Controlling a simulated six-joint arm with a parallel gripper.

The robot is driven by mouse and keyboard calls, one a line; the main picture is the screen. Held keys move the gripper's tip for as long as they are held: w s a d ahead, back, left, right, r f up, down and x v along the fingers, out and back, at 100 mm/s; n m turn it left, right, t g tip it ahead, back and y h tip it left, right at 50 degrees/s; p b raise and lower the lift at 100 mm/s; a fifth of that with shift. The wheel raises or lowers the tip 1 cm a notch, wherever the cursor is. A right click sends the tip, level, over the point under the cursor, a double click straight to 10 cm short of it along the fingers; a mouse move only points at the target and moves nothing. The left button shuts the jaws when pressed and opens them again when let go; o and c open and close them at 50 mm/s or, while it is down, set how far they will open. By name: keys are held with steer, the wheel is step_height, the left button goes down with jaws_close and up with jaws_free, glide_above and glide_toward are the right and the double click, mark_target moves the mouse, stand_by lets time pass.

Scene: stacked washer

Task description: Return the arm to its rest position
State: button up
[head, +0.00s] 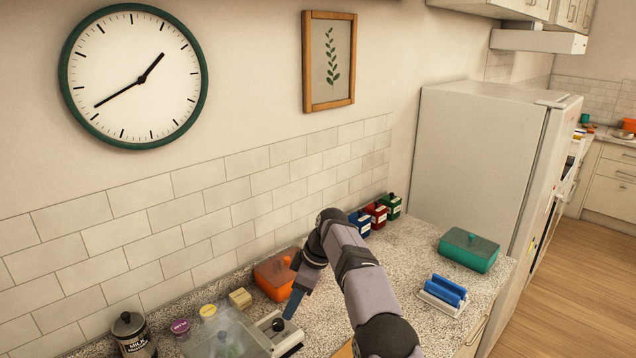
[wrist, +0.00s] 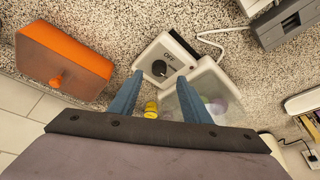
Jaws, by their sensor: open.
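My arm reaches in from the bottom right of the head view, bent over the counter. A clear tub (wrist: 208,92) with coloured items inside adjoins the dial unit, partly hidden by the right finger.
An orange box (head: 273,277) stands close behind the gripper by the tiled wall. A black-lidded jar (head: 133,337) is at bottom left. Bare counter (head: 405,250) lies between.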

steer(key=s+d+r+m+h, duration=0.2)
steer(key=s+d+m, duration=0.6)
steer(key=s+d, duration=0.4)
steer(key=s+d+f+m, duration=0.2)
steer(key=s+d, duration=0.1)
steer(key=s, duration=0.5)
steer(key=s+d+f+m+h, duration=0.1)
steer(key=s+d+f+m, duration=0.1)
steer(key=s, duration=0.6)
steer(key=s+d+f+m+h, duration=0.1)
steer(key=s+d+f+m, duration=0.1)
steer(key=s+d, duration=0.3)
steer(key=s+m, duration=0.1)
steer(key=s, duration=0.2)
steer(key=shift+s+d+f+m+g, duration=0.15)
steer(key=shift+d+m+g, duration=0.15)
steer(key=shift+m, duration=0.1)
